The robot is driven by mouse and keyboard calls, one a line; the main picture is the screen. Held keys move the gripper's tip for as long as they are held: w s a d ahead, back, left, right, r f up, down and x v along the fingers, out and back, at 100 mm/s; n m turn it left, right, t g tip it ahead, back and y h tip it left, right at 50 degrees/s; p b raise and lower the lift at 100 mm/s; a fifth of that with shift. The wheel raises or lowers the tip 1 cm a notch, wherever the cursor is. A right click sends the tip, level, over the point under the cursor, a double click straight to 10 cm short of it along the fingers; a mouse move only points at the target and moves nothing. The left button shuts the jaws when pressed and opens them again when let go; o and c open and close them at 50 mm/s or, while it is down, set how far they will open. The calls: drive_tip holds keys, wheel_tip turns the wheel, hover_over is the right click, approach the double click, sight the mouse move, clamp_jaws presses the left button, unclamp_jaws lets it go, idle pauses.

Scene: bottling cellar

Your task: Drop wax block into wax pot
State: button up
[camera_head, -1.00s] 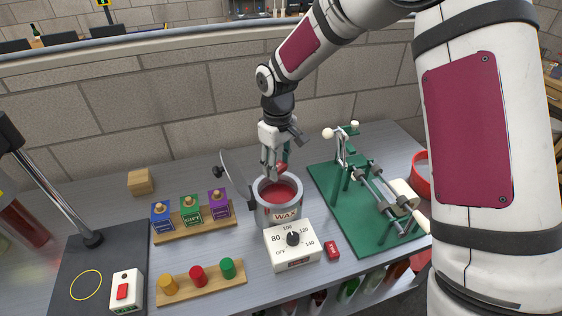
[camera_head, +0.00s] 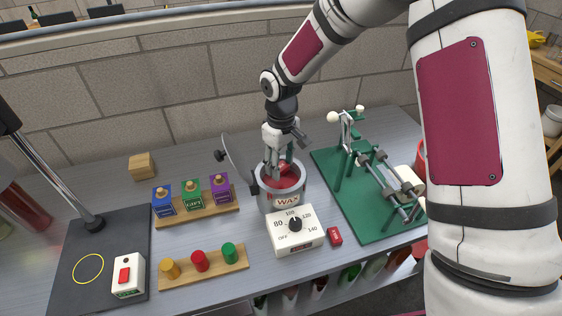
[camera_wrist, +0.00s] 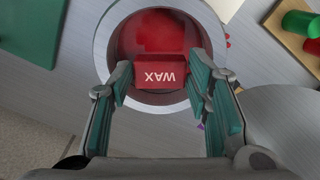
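The wax pot (camera_head: 285,198) is a grey can with a "WAX" label and red inside, standing behind a white dial box; the wrist view shows its round rim (camera_wrist: 107,35). The small red wax block (camera_wrist: 160,72), marked "WAX", is between my fingertips over the pot's red interior. My gripper (camera_head: 281,168) points down into the pot's mouth. Its green pads (camera_wrist: 159,78) lie close against both sides of the block, and it looks shut on it. The fingers partly hide the block in the head view. Contact with the pot's contents cannot be told.
The round lid (camera_head: 238,165) stands tilted left of the pot. A dial box (camera_head: 295,240) and another red block (camera_head: 334,236) are in front. A green-based machine (camera_head: 370,210) is at right.

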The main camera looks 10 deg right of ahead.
drive_tip(key=shift+o, duration=1.2)
drive_tip(key=shift+r, duration=0.1)
wheel_tip(320, 180, up, 12)
